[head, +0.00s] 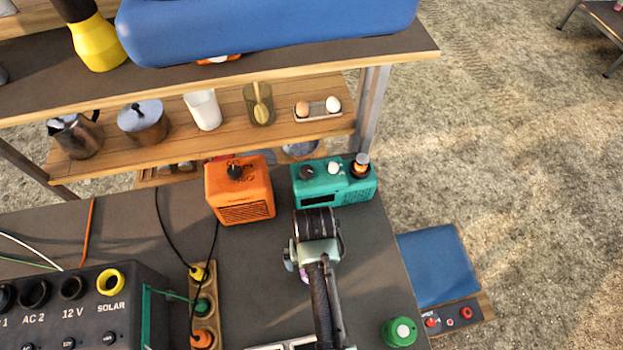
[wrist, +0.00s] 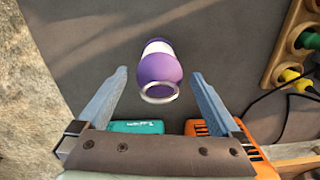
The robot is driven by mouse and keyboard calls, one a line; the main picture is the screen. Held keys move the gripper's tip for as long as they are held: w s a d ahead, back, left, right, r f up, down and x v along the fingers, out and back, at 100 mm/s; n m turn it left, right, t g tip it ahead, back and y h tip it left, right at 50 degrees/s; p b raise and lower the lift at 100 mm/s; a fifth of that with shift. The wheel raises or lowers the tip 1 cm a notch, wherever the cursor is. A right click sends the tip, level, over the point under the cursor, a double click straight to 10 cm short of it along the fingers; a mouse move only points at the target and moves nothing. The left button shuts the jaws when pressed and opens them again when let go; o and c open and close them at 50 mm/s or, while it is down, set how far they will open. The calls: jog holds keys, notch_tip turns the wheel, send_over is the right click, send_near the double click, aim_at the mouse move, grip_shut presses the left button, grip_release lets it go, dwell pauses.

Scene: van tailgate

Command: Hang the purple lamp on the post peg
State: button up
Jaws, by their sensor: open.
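The purple lamp (wrist: 158,70), with a white band and a pale ring at its near end, shows against the dark table top in the wrist view. In the head view only a small purple patch of it (head: 304,278) shows beside my arm. My gripper (wrist: 160,76) is open, with one blue-grey finger on each side of the lamp and gaps between. I cannot tell how far below the fingertips the lamp is. In the head view my wrist hides the fingers. I see no post peg in either view.
An orange radio (head: 240,190) and a teal radio (head: 334,184) stand at the table's back edge, with a small bottle (head: 361,165) on the teal one. A power station (head: 70,305) and a wooden socket strip (head: 203,310) are left. A green round object (head: 399,332) sits front right.

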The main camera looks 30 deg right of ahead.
notch_tip(320, 180, up, 10)
jog(key=shift+s, duration=0.2)
jog(key=shift+a+f, duration=0.1)
jog(key=shift+f, duration=0.05)
